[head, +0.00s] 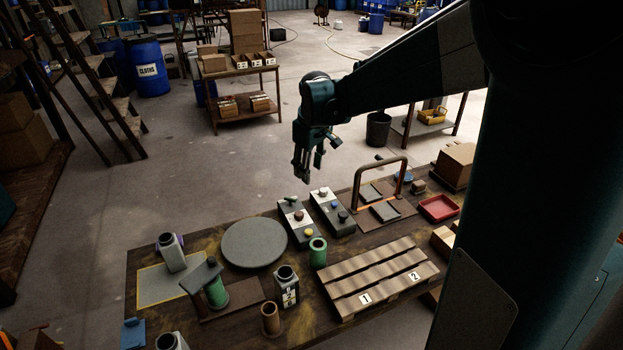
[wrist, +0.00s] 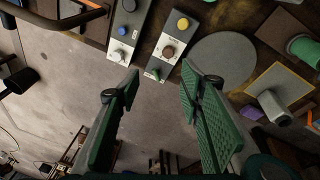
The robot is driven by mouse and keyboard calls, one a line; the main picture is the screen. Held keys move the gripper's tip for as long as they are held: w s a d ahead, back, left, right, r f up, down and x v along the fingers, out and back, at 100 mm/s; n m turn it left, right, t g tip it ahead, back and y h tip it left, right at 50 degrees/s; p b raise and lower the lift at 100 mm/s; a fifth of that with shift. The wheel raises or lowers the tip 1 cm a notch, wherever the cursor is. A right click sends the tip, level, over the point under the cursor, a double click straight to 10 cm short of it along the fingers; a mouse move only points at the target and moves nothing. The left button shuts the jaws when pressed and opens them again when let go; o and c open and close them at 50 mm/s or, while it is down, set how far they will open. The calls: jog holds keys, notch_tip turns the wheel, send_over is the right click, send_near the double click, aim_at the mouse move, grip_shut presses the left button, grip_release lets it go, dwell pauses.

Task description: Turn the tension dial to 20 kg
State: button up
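Two control boxes stand side by side at the table's far edge. The left box (head: 299,221) carries a yellow button, a brown knob and a small green pointer; in the wrist view it is the right one of the pair (wrist: 173,38). The other box (head: 333,212) has a blue knob, a dark button and a pale pointer knob; it also shows in the wrist view (wrist: 127,24). I cannot read any scale or tell which knob is the tension dial. My gripper (head: 309,172) hangs above and beyond the boxes, open and empty, touching nothing; its spread fingers also show in the wrist view (wrist: 160,75).
A slatted wooden rack (head: 378,278) lies nearer.

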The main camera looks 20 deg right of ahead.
jog(key=w+d+f+n+g+p, duration=0.1)
jog(key=w+d+f+p, duration=0.2)
jog(key=w+d+f, duration=0.45)
jog(key=n+g+p, duration=0.2)
send_near(324, 190)
jog(key=shift+s+a+f, duration=0.1)
jog(key=shift+s, duration=0.05)
jog(key=shift+d+f, duration=0.2)
jog(key=shift+f, duration=0.2)
jog(key=shift+f+b, duration=0.5)
jog(key=shift+f, duration=3.35)
jog(key=c, duration=0.9)
